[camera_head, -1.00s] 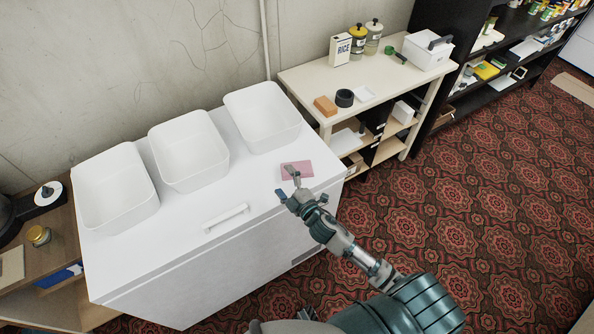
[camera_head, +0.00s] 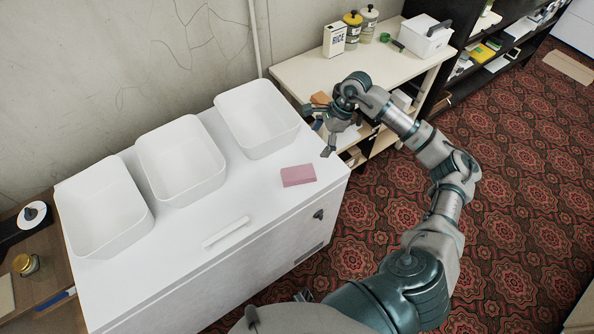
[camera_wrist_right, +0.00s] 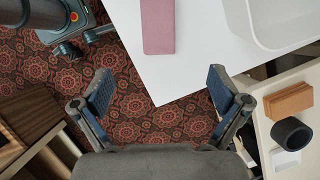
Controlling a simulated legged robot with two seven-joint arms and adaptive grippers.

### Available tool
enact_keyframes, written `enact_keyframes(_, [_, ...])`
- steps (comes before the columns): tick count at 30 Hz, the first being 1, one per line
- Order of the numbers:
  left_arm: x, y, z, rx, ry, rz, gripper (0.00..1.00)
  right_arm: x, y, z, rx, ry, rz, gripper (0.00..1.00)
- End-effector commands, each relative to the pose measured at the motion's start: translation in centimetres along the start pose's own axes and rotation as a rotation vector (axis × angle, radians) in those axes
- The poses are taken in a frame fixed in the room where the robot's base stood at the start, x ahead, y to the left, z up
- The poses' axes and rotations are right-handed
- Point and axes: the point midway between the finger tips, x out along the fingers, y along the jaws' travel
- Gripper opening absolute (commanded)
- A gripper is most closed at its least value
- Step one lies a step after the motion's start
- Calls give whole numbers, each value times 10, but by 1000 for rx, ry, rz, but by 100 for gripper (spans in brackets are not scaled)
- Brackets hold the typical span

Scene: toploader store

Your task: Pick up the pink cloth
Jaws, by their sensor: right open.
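The pink cloth (camera_head: 298,175) is a flat folded rectangle. It lies on the white freezer lid (camera_head: 262,193) near its right end. It also shows at the top of the right wrist view (camera_wrist_right: 158,27). My right gripper (camera_head: 323,131) is raised beyond the cloth, towards the shelf unit, apart from the cloth. In the right wrist view its two fingers (camera_wrist_right: 160,90) are spread with nothing between them. My left gripper does not clearly show.
Three white bins stand in a row at the back of the lid: left (camera_head: 100,210), middle (camera_head: 181,160), right (camera_head: 257,118). A cream shelf unit (camera_head: 300,74) stands right of the freezer, with an orange block (camera_wrist_right: 289,101) and a black roll (camera_wrist_right: 293,134) on it. The lid around the cloth is clear.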

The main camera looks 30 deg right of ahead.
Motion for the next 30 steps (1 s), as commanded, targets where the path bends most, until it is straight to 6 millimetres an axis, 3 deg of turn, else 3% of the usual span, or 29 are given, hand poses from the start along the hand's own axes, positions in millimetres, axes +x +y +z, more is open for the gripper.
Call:
enact_keyframes(12, [0, -1, 19, 4, -10, 0, 40, 92, 1, 2, 1, -2, 7, 98])
enact_keyframes(16, [0, 0, 24, 4, -13, -1, 40, 110, 0, 1, 1, -4, 5, 98])
enact_keyframes(23, [-2, 0, 24, 3, -7, -1, 40, 125, 0, 0, 1, -4, 6, 98])
enact_keyframes(30, [-5, 0, 43, 7, -25, 0, 40, 161, 1, 1, 2, -5, 7, 98])
